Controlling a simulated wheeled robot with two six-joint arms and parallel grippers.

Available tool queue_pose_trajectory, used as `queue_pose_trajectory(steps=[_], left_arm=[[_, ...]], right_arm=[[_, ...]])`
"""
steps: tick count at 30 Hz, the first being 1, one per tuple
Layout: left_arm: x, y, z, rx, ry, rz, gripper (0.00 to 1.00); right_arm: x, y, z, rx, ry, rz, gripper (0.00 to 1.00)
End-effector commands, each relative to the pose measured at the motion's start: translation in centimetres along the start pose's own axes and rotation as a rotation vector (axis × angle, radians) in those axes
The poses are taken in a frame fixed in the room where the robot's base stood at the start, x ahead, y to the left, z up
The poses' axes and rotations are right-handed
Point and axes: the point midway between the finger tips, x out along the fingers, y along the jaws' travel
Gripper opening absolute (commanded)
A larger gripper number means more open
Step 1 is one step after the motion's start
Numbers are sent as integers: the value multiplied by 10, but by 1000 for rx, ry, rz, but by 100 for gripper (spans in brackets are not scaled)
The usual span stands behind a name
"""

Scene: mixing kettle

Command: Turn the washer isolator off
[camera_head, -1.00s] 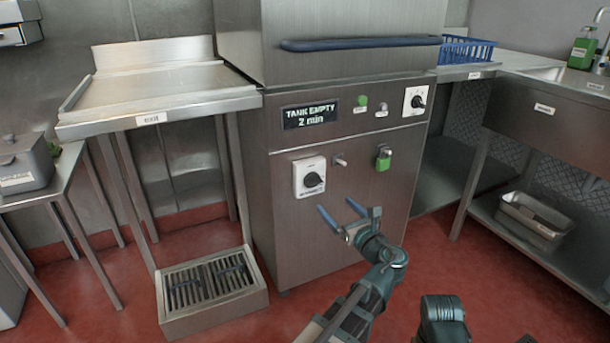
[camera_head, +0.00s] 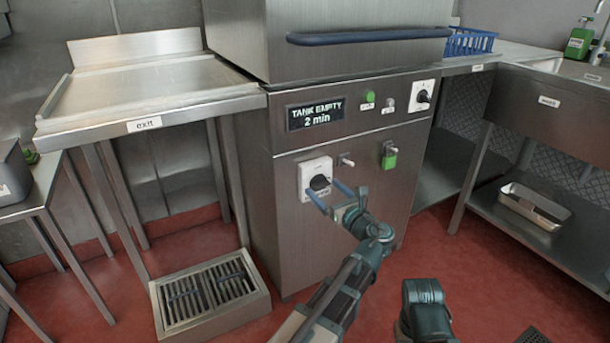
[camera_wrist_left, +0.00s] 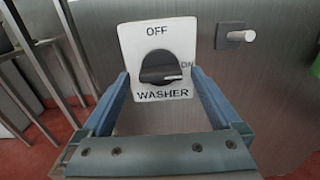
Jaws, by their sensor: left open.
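The washer isolator (camera_head: 308,169) is a white plate with a black rotary knob on the front of the steel machine. In the left wrist view, the isolator plate (camera_wrist_left: 158,38) reads OFF at the top, ON at the right and WASHER below. Its black knob (camera_wrist_left: 160,66) lies about level, with its white mark pointing right towards ON. My left gripper (camera_head: 323,188) is open in front of the isolator. In the left wrist view, the blue fingers of my left gripper (camera_wrist_left: 160,76) stand either side of the knob with nothing between them; whether they touch the plate is unclear.
Beside the isolator are a small metal peg (camera_head: 346,160) and a green padlock (camera_head: 389,158). Above are a display (camera_head: 315,114) reading TANK EMPTY 2 min and another rotary switch (camera_head: 424,96). A blue handle bar (camera_head: 370,36) crosses the hood. A floor grate (camera_head: 210,296) sits front left.

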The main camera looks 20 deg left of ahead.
Motion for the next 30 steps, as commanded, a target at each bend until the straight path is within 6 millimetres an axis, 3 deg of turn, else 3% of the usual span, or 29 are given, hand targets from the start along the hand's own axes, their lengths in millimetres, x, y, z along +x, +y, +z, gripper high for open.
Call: queue_pose_trajectory(steps=[21,30], left_arm=[[11,1,0,0,0,-1,96],[11,0,0,0,0,-1,42]], right_arm=[[0,0,0,0,0,0,0],[0,0,0,0,0,0,0]])
